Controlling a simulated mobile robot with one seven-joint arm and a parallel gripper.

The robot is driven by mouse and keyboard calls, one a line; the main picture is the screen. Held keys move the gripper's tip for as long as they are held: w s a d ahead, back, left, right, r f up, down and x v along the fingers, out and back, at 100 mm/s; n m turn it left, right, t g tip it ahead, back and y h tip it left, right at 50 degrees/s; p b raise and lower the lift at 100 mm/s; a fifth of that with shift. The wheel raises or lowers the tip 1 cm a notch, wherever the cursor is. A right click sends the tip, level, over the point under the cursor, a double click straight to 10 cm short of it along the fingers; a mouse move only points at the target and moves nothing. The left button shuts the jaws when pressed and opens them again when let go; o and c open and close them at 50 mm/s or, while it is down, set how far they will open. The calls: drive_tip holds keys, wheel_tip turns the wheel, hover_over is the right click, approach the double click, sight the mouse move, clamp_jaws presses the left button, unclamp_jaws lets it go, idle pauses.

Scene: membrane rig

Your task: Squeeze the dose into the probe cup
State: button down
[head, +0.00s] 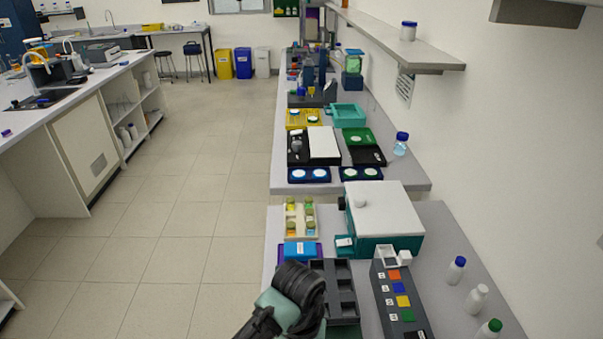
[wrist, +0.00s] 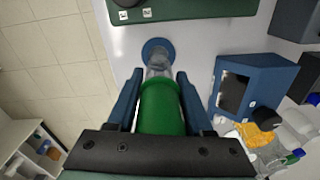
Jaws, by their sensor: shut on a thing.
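In the wrist view, my gripper (wrist: 160,76) has its two blue fingers on either side of a green bulb (wrist: 162,108) and is shut on it. A clear, narrower part (wrist: 158,67) extends from the bulb away from the wrist. Its far end overlaps a round blue piece (wrist: 158,46) on the pale bench, which may be the probe cup. I cannot tell whether the tip is inside it, touching it or above it. No liquid can be made out in the clear part. In the head view, my arm is at the bottom and the fingers cannot be made out.
In the wrist view, a blue device with a dark panel (wrist: 235,92) stands close on the right, and a dark green block (wrist: 195,8) is at the top. Clear bottles (wrist: 298,122) crowd the lower right. In the head view, a white-topped teal box (head: 385,208) is on the near bench.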

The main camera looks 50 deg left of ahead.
drive_tip(key=shift+c, duration=1.1)
unclamp_jaws()
drive_tip(key=r, duration=0.8)
drive_tip(key=r+b, duration=0.1)
drive_tip(key=r, duration=0.4)
drive_tip(key=shift+w+a, duration=0.1)
drive_tip(key=shift+a, duration=0.2)
